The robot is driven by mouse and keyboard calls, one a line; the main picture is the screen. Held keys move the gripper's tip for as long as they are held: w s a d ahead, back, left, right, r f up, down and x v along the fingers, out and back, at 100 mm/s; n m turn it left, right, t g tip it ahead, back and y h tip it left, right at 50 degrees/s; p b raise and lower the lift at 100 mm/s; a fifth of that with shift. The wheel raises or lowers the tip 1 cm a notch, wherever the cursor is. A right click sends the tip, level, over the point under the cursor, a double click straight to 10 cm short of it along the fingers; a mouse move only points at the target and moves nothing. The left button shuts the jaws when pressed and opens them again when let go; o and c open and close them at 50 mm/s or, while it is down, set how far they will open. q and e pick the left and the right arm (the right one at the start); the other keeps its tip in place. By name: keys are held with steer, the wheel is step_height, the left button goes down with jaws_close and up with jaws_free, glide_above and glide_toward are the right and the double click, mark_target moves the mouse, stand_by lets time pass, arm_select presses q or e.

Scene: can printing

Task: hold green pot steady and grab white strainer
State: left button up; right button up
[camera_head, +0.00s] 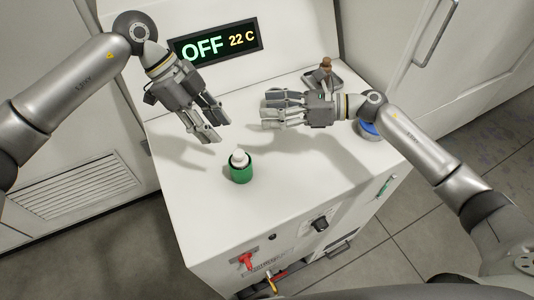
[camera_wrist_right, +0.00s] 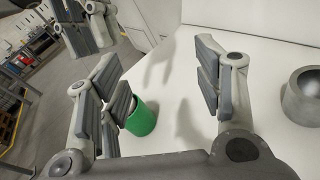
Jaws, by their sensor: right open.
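The green pot (camera_head: 240,174) stands upright near the front middle of the white machine top. The white strainer (camera_head: 239,158) sits in its mouth. In the right wrist view the pot's green side (camera_wrist_right: 144,120) shows partly behind a finger; the strainer cannot be made out there. My left gripper (camera_head: 214,125) is open and empty, above and behind the pot, to its left. My right gripper (camera_head: 263,112) is open and empty, behind the pot and a little to its right, its fingers pointing left. Neither gripper touches the pot.
A display (camera_head: 215,42) reading OFF and 22 C is on the back panel. A brown-topped item (camera_head: 325,66) stands behind my right wrist. A blue object (camera_head: 369,130) is by my right forearm. A grey round metal part (camera_wrist_right: 305,96) shows in the right wrist view. The surface around the pot is clear.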

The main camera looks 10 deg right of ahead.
mark_target(229, 176)
steer(key=s+a+f+n+g, duration=0.1)
steer(key=s+f, duration=0.1)
steer(key=s+a+f+n+g+h, duration=0.1)
steer(key=s+f+n, duration=0.1)
steer(key=s, duration=0.1)
steer(key=s+f+n+g, duration=0.2)
steer(key=f, duration=0.1)
steer(key=shift+s+a+h, duration=0.25)
steer(key=shift+a+h, duration=0.15)
steer(key=shift+s+a+f, duration=0.15)
steer(key=shift+s+f, duration=0.05)
steer(key=shift+f, duration=0.1)
steer(key=x, duration=1)
steer(key=shift+a+f, duration=0.15)
steer(key=shift+a, duration=0.05)
steer(key=shift+c, duration=0.3)
steer(key=c, duration=0.8)
